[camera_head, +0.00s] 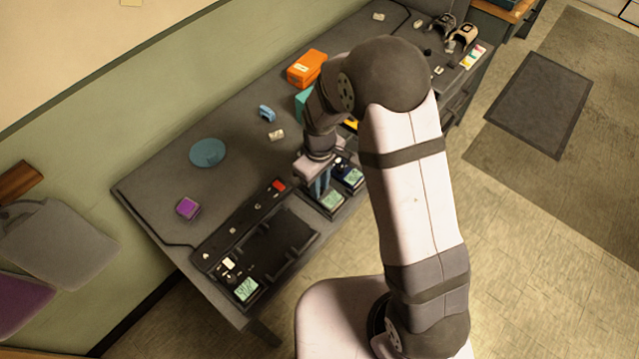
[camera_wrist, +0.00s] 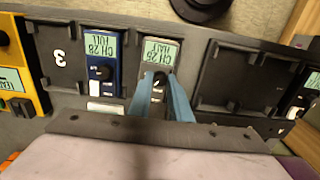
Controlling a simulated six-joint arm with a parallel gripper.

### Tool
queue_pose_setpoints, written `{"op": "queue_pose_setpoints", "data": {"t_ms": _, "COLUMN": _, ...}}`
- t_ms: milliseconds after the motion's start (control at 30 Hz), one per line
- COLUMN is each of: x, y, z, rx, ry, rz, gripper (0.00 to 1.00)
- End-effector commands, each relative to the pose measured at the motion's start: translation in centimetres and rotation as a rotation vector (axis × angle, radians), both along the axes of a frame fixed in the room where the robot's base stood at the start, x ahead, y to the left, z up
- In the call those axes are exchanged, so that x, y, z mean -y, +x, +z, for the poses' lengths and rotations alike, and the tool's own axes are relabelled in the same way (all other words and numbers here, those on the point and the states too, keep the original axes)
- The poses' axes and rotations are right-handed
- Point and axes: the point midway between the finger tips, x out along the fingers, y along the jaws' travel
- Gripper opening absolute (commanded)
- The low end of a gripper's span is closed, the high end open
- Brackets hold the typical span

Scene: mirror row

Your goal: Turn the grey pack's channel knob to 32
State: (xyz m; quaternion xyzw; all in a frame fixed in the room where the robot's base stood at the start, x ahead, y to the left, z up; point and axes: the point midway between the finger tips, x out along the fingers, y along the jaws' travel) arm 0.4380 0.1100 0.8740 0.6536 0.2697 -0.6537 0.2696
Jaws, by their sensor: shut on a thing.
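The grey pack (camera_wrist: 164,50) sits in the rack in the wrist view. Its green screen is upside down there and appears to read CH 28. My gripper (camera_wrist: 160,79) has its blue fingers shut on the pack's dark channel knob (camera_wrist: 158,85), just beside the screen. The fingers hide the knob's sides and much of the pack's lower part. In the head view my gripper (camera_head: 318,186) reaches down to the grey pack (camera_head: 333,200), and only the pack's screen end shows clearly.
A blue pack (camera_wrist: 102,62), also appearing to show CH 28, stands close at the left in the wrist view, with a yellow pack (camera_wrist: 18,75) beyond. An empty rack bay (camera_wrist: 240,75) lies to the right.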

Motion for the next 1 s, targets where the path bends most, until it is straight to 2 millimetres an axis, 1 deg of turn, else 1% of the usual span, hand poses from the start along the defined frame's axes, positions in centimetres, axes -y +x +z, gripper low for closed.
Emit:
{"op": "queue_pose_setpoints", "data": {"t_ms": 267, "x": -0.02, "y": 0.04, "z": 0.02, "rx": 0.001, "ry": 0.001, "rz": -0.132, "gripper": 0.0}}
{"op": "queue_pose_setpoints", "data": {"t_ms": 1000, "x": -0.01, "y": 0.03, "z": 0.02, "rx": 0.001, "ry": 0.001, "rz": -0.824, "gripper": 0.0}}
